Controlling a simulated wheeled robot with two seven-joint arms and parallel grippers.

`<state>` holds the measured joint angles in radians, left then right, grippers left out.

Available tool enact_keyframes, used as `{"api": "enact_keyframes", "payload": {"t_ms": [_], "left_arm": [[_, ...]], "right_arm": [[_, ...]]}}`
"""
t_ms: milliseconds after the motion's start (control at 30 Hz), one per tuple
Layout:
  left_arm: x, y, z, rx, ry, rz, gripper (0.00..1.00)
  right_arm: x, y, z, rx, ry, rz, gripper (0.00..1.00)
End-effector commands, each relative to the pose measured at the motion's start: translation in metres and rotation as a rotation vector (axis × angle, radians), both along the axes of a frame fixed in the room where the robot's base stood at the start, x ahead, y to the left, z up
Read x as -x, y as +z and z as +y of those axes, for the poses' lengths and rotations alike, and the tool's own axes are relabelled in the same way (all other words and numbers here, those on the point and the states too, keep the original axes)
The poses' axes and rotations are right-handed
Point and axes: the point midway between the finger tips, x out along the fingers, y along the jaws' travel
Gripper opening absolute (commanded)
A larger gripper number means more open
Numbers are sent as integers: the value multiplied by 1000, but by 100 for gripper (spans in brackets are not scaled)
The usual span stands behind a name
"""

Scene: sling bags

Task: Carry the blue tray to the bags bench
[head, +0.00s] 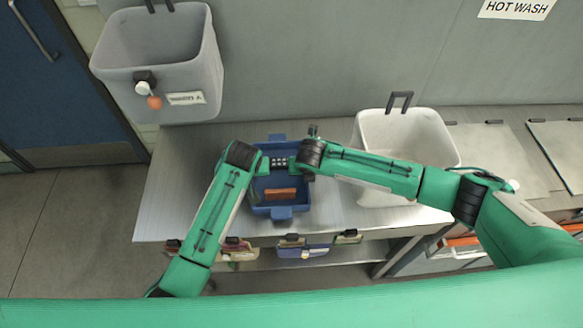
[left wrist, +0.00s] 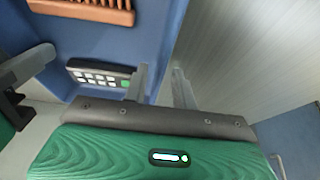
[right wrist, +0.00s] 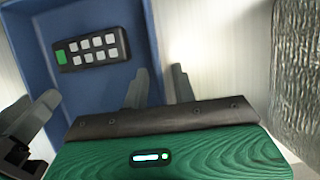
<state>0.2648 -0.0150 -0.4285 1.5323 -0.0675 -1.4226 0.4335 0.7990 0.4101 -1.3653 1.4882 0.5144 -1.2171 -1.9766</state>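The blue tray (head: 262,209) sits on the grey metal bench (head: 167,200). Inside it lie a brown brush or comb (head: 280,193) and a dark keypad (right wrist: 92,48) with pale buttons and one green button. My left gripper (left wrist: 160,88) is at the tray's left wall, one finger inside and one outside, with a gap between them. My right gripper (right wrist: 158,88) straddles the opposite wall in the same way, with a gap to the outer finger. In the head view, my wrists hide the tips and part of the tray.
A cream bin (head: 402,135) stands right of the tray. Several coloured items sit below the bench's front edge. A HOT WASH sign (head: 517,8) is on the wall. The bench's left end is clear.

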Motion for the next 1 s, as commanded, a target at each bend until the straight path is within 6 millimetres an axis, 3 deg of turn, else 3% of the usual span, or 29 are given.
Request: {"api": "enact_keyframes", "payload": {"t_ms": [300,500,767,1000], "left_arm": [[24,58,0,2,0,-3,27],[36,87,0,0,0,-1,27],[41,98,0,0,0,0,27],[41,98,0,0,0,0,27]], "right_arm": [[0,0,0,0,0,0,27],[0,0,0,0,0,0,27],[3,8,0,-1,0,0,27],[18,47,1,-2,2,-4,27]]}}
